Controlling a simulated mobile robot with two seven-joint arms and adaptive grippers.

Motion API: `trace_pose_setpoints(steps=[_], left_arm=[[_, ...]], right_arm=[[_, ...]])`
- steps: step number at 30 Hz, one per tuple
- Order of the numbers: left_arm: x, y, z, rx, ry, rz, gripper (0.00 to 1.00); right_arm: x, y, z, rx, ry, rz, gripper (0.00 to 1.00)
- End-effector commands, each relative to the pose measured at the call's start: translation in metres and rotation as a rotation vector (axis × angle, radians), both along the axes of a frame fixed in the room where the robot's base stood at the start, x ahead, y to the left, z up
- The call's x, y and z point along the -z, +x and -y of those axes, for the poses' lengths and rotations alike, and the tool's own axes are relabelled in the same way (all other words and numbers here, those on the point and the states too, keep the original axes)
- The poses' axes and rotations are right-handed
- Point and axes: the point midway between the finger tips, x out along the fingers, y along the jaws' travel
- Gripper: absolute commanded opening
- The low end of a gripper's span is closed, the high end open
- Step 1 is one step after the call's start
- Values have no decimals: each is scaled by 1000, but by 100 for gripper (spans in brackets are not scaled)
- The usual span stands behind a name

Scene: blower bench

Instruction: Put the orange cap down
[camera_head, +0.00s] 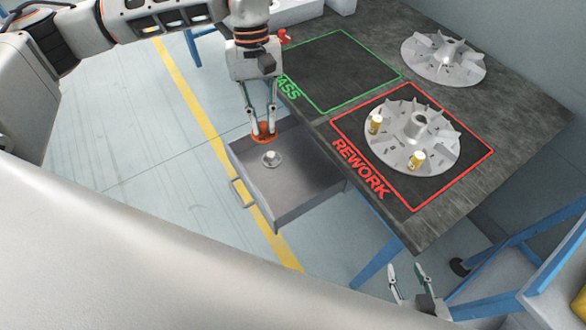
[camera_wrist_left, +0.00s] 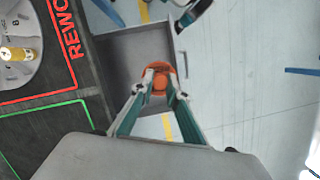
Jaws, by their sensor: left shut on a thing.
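The orange cap (camera_head: 264,139) is held between the fingertips of my left gripper (camera_head: 262,128), over the open grey drawer (camera_head: 300,200) near its back left side. In the left wrist view the orange cap (camera_wrist_left: 163,70) shows between the closed fingertips (camera_wrist_left: 160,84), with the drawer floor (camera_wrist_left: 125,60) beyond it. I cannot tell how high the cap is above the drawer floor. My right gripper (camera_head: 408,278) is open and empty at the bottom of the head view, in front of the bench.
A small metal piece (camera_head: 271,158) lies in the drawer near the cap. A finned impeller with brass weights (camera_head: 430,140) sits in the red REWORK square (camera_head: 350,126). Another impeller (camera_head: 443,60) lies further back. The green-outlined square (camera_head: 340,75) is empty. A blue frame (camera_head: 510,260) stands right.

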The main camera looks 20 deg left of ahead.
Motion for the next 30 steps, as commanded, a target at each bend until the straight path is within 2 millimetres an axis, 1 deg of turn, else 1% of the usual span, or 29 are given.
trace_pose_setpoints(steps=[3, 10, 21, 27, 30], left_arm=[[8, 2, 10, -223, -3, -3, 0], [17, 7, 31, -643, -1, -2, 0], [23, 14, 64, -1280, -1, 2, 0], [23, 16, 76, -1533, 0, 2, 0], [22, 17, 80, -1605, 0, 3, 0]], right_arm=[[0, 0, 0, 0, 0, 1, 40], [-1, 1, -1, 1, 3, 5, 40], [0, 1, -2, 2, 3, 4, 40], [1, 1, -2, 2, 3, 3, 40], [1, 1, -2, 2, 2, 4, 40]])
